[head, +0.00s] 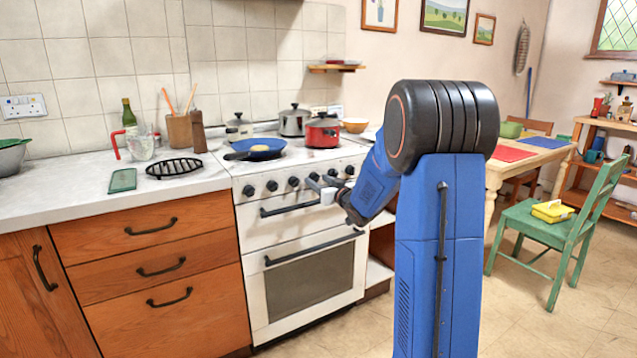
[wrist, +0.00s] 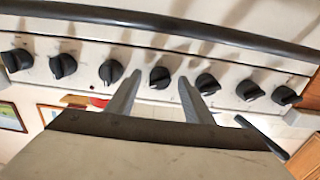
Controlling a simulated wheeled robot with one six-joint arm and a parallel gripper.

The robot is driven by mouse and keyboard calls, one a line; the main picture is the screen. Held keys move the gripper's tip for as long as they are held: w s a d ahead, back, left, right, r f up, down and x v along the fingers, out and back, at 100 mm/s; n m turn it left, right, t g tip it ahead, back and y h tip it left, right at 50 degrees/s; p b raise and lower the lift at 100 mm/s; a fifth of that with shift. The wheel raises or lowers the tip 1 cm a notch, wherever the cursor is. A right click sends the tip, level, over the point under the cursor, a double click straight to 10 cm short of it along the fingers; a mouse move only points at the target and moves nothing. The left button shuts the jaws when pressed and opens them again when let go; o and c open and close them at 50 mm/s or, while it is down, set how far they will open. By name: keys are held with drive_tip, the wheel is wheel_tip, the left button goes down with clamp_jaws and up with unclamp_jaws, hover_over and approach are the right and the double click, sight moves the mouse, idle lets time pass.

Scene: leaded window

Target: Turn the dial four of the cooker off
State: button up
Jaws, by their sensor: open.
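The white cooker (head: 262,222) stands in the middle of the head view, with a row of black dials along its front panel. Dial four (head: 314,177), the fourth in the row, is partly covered by my gripper (head: 319,186) in the head view. In the wrist view, dial four (wrist: 160,77) is the middle one of the row. My gripper (wrist: 160,80) is open, with one grey finger on each side of this dial. I cannot tell whether the fingers touch it. Its exact pointer angle is hard to read.
Neighbouring dials (wrist: 110,72) and (wrist: 207,83) sit close outside the fingers. A black rail handle (head: 290,208) runs below the dials. A blue pan (head: 258,150) and a red pot (head: 322,132) stand on the hob. Open floor lies in front of the cooker.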

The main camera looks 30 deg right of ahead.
drive_tip(key=shift+w, duration=0.3)
drive_tip(key=c, duration=1)
drive_tip(key=shift+c, duration=0.2)
drive_tip(key=n, duration=0.5)
drive_tip(key=shift+n, duration=0.4)
drive_tip(key=n, duration=0.6)
